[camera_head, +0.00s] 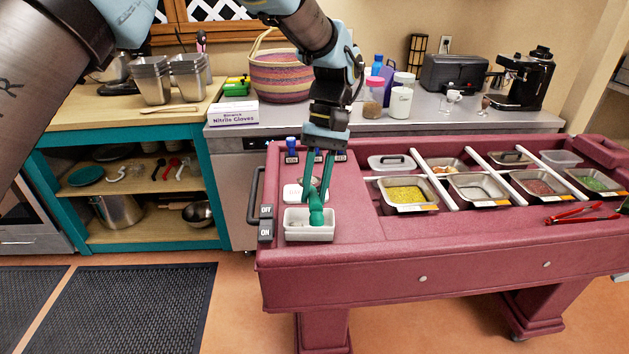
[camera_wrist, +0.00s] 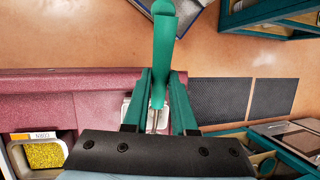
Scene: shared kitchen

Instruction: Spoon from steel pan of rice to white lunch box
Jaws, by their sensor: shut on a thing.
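My gripper (camera_head: 318,172) is shut on a green-handled spoon (camera_head: 316,212), above the left end of the maroon counter. In the wrist view, my gripper (camera_wrist: 158,108) grips the spoon (camera_wrist: 163,50) near its metal shaft, and the green handle points away past the counter's edge. The spoon's bowl is hidden. A white lunch box (camera_head: 298,234) sits under the handle in the head view; a white rim (camera_wrist: 127,106) shows beside my fingers in the wrist view. A steel pan (camera_head: 478,203) with pale contents, possibly rice, sits in the counter's pan row.
A steel pan of yellow corn (camera_head: 410,206) is nearest in the row. Several other pans lie further right. Red tongs (camera_head: 580,213) lie at the right front. Another white container (camera_head: 291,191) stands behind the lunch box. ON and OFF blocks (camera_head: 266,230) sit on the left edge.

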